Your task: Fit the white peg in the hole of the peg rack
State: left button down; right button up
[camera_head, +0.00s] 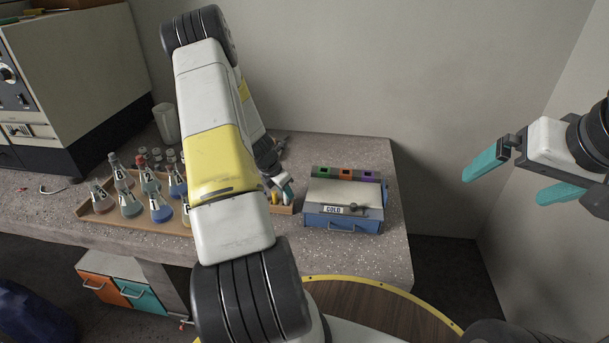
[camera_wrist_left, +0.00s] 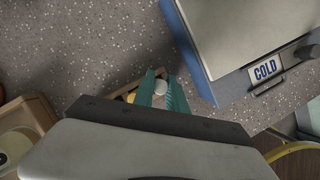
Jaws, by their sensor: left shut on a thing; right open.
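My left gripper (camera_head: 286,188) reaches down over the small wooden peg rack (camera_head: 284,209), beside the blue COLD box. In the left wrist view its teal fingers (camera_wrist_left: 163,90) are shut on the white peg (camera_wrist_left: 160,87), whose round end shows between them. A yellow peg (camera_head: 274,198) stands in the rack just left of the fingers. The rack is mostly hidden by my arm and fingers, so I cannot tell whether the white peg is in a hole or above it. My right gripper (camera_head: 502,190) is open and empty in the air at the right.
The blue COLD box (camera_head: 343,224) stands close to the right of the rack. A wooden tray (camera_head: 105,222) with several flasks is to the left. A white cup (camera_head: 165,123) is behind it. The bench (camera_head: 390,262) is clear at its front right.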

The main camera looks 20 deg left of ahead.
pick_arm(q)
jog(key=shift+f, duration=1)
jog(key=c, duration=1.3)
grip_release()
jog(key=v, duration=0.7)
jog(key=shift+s+r, duration=0.1)
jog(key=shift+r, duration=0.3)
